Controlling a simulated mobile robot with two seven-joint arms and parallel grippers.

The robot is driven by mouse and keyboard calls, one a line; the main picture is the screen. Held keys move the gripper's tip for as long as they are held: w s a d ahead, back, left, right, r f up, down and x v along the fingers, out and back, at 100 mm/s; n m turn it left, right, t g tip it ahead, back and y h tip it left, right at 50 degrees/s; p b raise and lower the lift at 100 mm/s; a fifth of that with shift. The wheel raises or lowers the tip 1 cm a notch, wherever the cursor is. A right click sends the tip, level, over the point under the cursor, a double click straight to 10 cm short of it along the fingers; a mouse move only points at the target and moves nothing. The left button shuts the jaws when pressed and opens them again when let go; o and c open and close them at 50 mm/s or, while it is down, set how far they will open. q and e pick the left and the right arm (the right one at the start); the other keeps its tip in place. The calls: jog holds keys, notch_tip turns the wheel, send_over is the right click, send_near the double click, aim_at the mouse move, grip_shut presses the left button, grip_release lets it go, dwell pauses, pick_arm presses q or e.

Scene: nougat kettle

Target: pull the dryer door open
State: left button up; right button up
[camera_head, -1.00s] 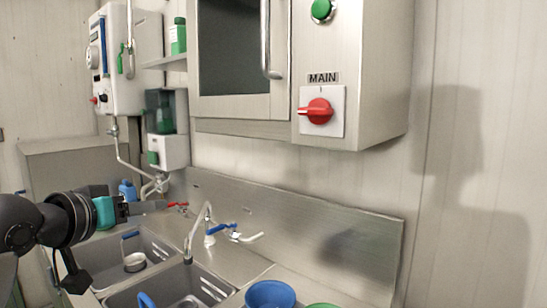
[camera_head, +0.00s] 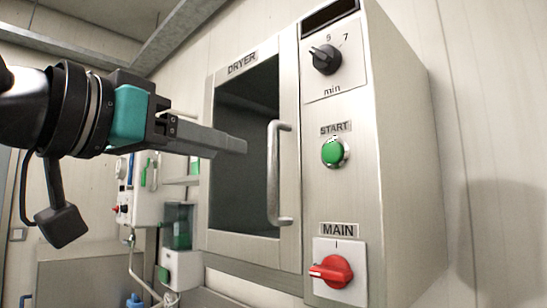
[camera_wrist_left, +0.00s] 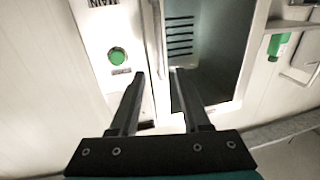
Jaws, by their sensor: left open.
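The dryer door (camera_head: 212,235) has a dark window and looks shut, flush with the cabinet. Its upright metal bar handle (camera_head: 273,180) is at the door's right edge. My left gripper (camera_head: 244,146) is open and empty in front of the window, its fingertips pointing right, short of the handle in the head view. In the left wrist view, the handle (camera_wrist_left: 156,38) runs down the picture between the lines of the two open fingers of my left gripper (camera_wrist_left: 154,74). The exact gap in depth is hard to tell. My right gripper is not in view.
The control panel right of the door has a black min dial (camera_head: 325,60), a green START button (camera_head: 333,152) and a red MAIN switch (camera_head: 331,271). A green dispenser (camera_head: 178,228) and a wall box (camera_head: 147,190) are at lower left. The wall at right is bare.

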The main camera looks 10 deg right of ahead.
aim_at(270, 160)
pick_arm(q)
jog(key=p+x, duration=0.2)
jog(key=x, duration=0.9)
jog(key=shift+w+d+p, duration=0.2)
jog(key=shift+d+p, duration=0.05)
jog(key=shift+p, duration=0.15)
jog(key=shift+w+d+f, duration=0.1)
jog(key=shift+w+d, duration=0.25)
grip_shut()
dwell(0.4)
